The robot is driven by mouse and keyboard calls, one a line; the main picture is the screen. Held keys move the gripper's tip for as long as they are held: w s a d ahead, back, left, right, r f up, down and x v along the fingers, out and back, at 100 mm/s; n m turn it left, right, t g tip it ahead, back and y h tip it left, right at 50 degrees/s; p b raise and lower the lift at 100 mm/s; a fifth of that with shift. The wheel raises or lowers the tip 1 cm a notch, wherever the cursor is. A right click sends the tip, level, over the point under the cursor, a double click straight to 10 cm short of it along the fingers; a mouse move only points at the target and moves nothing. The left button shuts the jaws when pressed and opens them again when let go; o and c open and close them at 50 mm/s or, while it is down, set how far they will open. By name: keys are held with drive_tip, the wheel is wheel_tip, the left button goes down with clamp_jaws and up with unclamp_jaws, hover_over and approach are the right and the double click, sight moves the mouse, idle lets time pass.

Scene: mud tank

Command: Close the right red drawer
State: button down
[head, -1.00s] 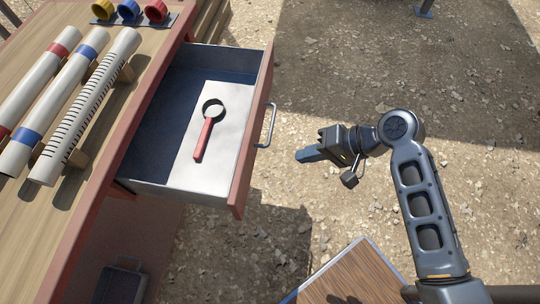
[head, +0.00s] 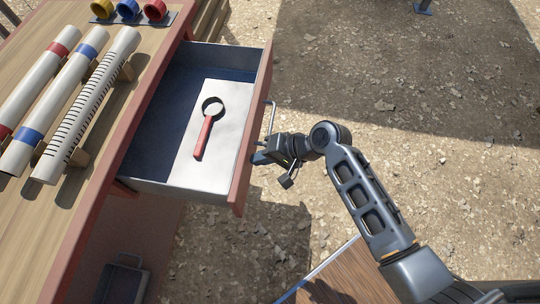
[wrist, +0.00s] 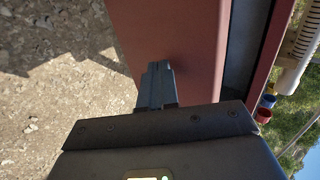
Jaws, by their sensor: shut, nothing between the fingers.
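The red drawer (head: 238,165) is pulled open from the side of the wooden table. Its red front also fills the upper middle of the wrist view (wrist: 180,40). A metal handle (head: 270,117) is on that front. Inside the drawer lie a white sheet (head: 226,100) and a magnifying glass with a red handle (head: 203,138). My gripper (head: 256,157) is shut and empty, close to the outer face of the drawer front, just below the handle in the head view. In the wrist view its fingers (wrist: 155,82) overlap the red front; I cannot tell whether they touch it.
The wooden table (head: 90,160) carries several striped tubes on supports and a rack of coloured rings (head: 128,12). A grey tray or bin (head: 121,280) sits low under the table. Rocky ground to the right is open.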

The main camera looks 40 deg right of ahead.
drive_tip(key=shift+a, duration=0.1)
idle(0.3)
drive_tip(key=w+a+b, duration=0.4)
drive_tip(key=w+a, duration=1.6)
drive_tip(key=shift+w+a+f, duration=0.1)
drive_tip(key=shift+w, duration=0.05)
drive_tip(key=shift+w+a+b, duration=0.45)
drive_tip(key=shift+b, duration=0.05)
drive_tip(key=shift+w+a+r, duration=0.15)
drive_tip(key=shift+a+r, duration=0.05)
drive_tip(key=shift+r, duration=0.1)
